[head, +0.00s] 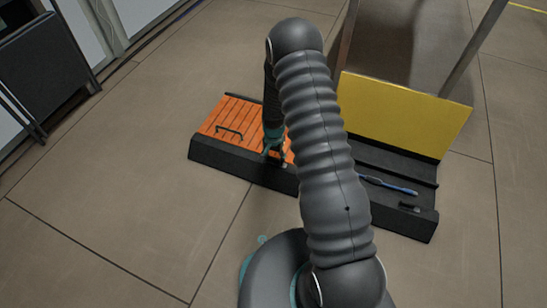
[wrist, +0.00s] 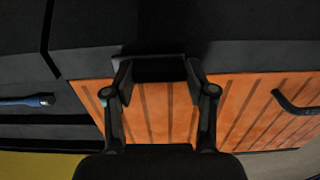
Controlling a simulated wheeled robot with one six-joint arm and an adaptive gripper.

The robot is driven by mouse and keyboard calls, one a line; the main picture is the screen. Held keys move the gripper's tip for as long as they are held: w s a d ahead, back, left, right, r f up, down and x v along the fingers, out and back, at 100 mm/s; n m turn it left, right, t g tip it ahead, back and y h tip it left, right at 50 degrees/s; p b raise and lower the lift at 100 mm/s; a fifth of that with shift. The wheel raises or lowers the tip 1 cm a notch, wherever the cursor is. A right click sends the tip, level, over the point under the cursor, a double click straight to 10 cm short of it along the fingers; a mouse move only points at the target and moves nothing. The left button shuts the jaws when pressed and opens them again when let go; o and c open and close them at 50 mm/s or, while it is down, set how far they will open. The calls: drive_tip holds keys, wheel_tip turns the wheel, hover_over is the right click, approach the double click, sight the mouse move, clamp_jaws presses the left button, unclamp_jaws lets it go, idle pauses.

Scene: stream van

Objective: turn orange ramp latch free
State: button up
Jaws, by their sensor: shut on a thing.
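The orange slatted ramp (head: 224,118) lies in the left part of a low black frame (head: 230,161), with a dark bar handle (head: 230,131) on it. In the wrist view the orange ramp (wrist: 250,105) fills the middle and right. My gripper (head: 277,158) reaches down at the ramp's near right edge. In the wrist view my gripper (wrist: 158,72) has its two fingers on either side of a dark block, the orange ramp latch (wrist: 158,69), at the border of ramp and black frame. The latch is mostly hidden by my fingers in the head view.
A yellow panel (head: 405,115) stands tilted behind the frame's right part. A blue-handled tool (head: 388,185) and a small dark piece (head: 410,207) lie in that part. A black folded chair-like thing (head: 45,68) stands at far left. The floor at front left is clear.

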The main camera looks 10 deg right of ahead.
sight(274, 158)
drive_tip(key=shift+w+r, duration=0.1)
drive_tip(key=shift+w, duration=0.1)
drive_tip(key=o, duration=0.9)
drive_tip(key=shift+c, duration=0.2)
drive_tip(key=o, duration=0.3)
drive_tip(key=shift+s, duration=0.1)
wheel_tip(274, 158, up, 12)
